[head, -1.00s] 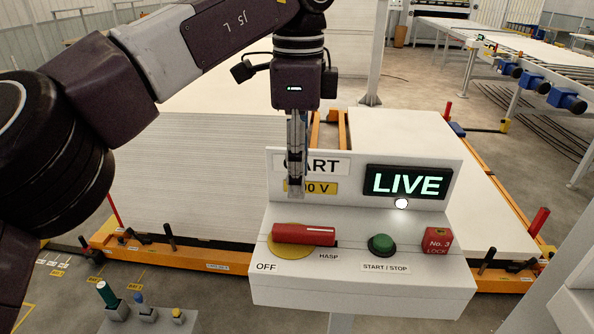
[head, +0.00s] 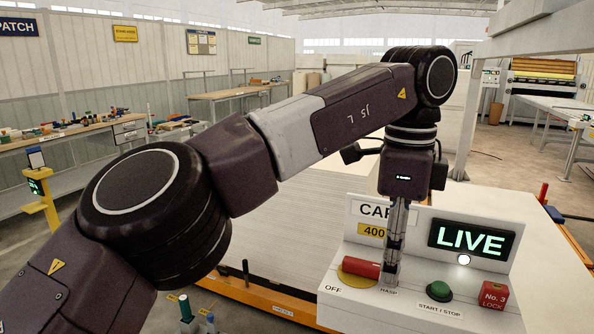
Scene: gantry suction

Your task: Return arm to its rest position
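My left arm comes in from the left and bends down at the wrist. My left gripper (head: 389,281) points downward, its fingertips in front of the right end of the red handle (head: 360,268) on the control box (head: 410,312). The fingers look close together and side-on, so I cannot tell whether they are open or shut, or whether they touch the handle. Nothing shows held. The red handle lies across a yellow disc (head: 350,280) by the OFF label. A lit LIVE sign (head: 470,240) stands behind. My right gripper is not in view.
A green button (head: 439,290) and red No. 3 lock block (head: 493,295) sit on the box. White sheet stacks stand behind on orange frames. Workbenches (head: 60,150) line the left; a yellow stand (head: 40,200) is at far left. Open floor lies between.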

